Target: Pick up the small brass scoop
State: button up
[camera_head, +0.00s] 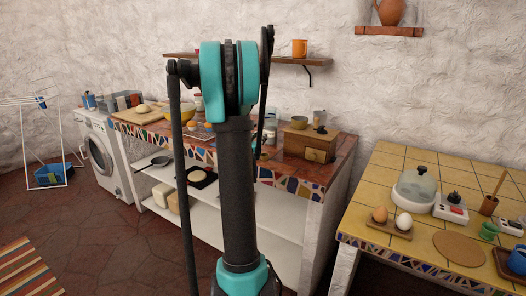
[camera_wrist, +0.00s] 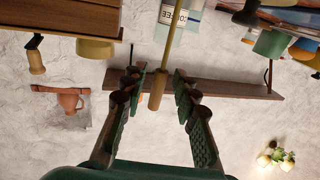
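In the wrist view, which looks upside down, a thin brass-coloured rod with a wooden handle (camera_wrist: 157,92) comes in from the top edge. It looks like the brass scoop; its bowl is not in sight. My gripper (camera_wrist: 158,77) is open, with one finger on each side of the handle. The handle lies between the fingertips in the picture, with a visible gap on both sides. I cannot tell how far it is in depth. In the head view my arm hides the gripper and the scoop.
A wall shelf (camera_head: 313,62) runs above. A yellow-tiled table (camera_head: 390,165) stands at right.

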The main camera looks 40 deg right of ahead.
jog(key=x, duration=0.5)
jog(key=shift+w+d, duration=0.25)
jog(key=shift+d, duration=0.05)
jog(key=shift+c, duration=0.3)
grip_shut()
